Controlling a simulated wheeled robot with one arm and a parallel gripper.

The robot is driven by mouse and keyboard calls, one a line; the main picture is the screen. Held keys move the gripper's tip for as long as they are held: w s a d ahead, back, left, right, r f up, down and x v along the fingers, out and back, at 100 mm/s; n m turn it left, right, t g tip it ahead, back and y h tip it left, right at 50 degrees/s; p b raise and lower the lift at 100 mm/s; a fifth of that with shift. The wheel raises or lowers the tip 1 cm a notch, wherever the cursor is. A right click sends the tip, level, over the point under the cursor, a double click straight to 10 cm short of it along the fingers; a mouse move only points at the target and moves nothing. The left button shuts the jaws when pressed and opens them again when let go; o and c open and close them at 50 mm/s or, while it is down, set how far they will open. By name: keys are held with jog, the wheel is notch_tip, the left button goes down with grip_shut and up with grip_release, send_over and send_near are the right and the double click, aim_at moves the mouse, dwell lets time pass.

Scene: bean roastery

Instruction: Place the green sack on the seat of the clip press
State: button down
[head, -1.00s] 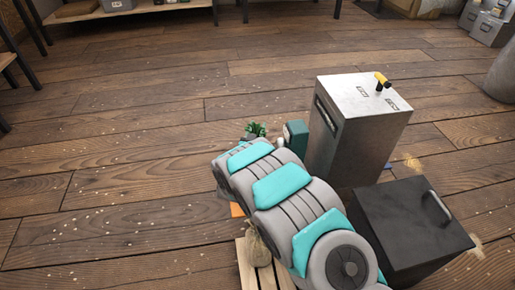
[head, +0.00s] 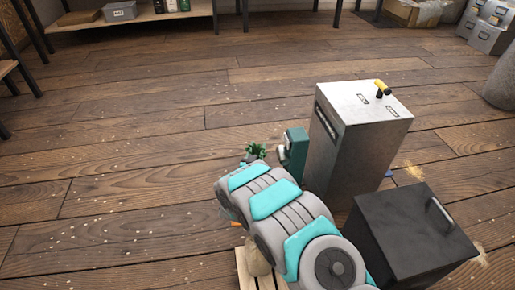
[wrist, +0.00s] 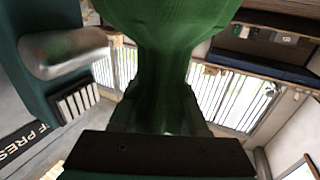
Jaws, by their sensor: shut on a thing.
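The green sack (wrist: 165,65) fills the middle of the wrist view, narrow at its neck and wider above and below. In the head view, a green ruffled tuft (head: 256,151), which looks like its gathered top, shows just beyond my arm. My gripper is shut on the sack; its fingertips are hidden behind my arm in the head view. The teal clip press (head: 296,150) stands just right of the tuft. In the wrist view, the press (wrist: 40,20) with a metal cylinder is at left. A black bar crosses the bottom; I cannot tell whether it is the seat.
A tall metal cabinet (head: 360,145) with a yellow-topped handle stands right of the press. A black lidded box (head: 415,235) is in front of it. The floor to the left is clear.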

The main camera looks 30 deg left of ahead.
jog(key=shift+c, duration=2.2)
grip_release()
jog(key=shift+r, duration=0.1)
jog(key=shift+s, duration=0.25)
jog(key=p+v, duration=0.1)
jog(key=v, duration=1)
jog(key=shift+s, duration=0.25)
jog(key=shift+w+d+r, duration=0.1)
jog(key=shift+d, duration=0.05)
